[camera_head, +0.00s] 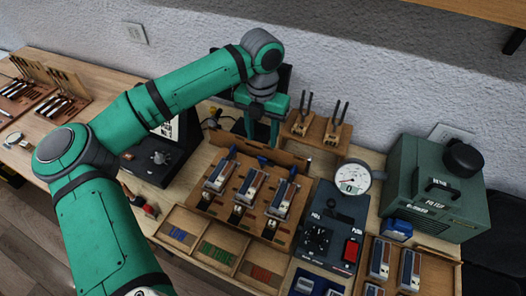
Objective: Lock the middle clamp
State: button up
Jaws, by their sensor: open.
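A wooden fixture (203,196) holds three key-like blocks side by side, each with a blue-handled clamp at its back. The middle clamp (263,160) has its blue handle sticking up behind the middle block (250,187). The left clamp (231,154) and the right clamp (293,172) stand on either side. My gripper (262,139) points down just above and behind the middle clamp, its green fingers apart with nothing seen between them. I cannot tell whether a finger touches the handle.
A wooden holder (318,134) with upright tools stands close right of my gripper. A black box with a dial (318,237), a round gauge (349,178) and a green machine (425,190) lie further right. A parts tray (180,222) with compartments is in front.

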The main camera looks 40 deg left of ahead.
aim_at(262, 157)
notch_tip(262, 157, down, 9)
jog(key=shift+d+r, duration=0.1)
jog(key=shift+r, duration=0.05)
dwell(0.4)
jog(key=c, duration=1.1)
jog(key=shift+o, duration=0.2)
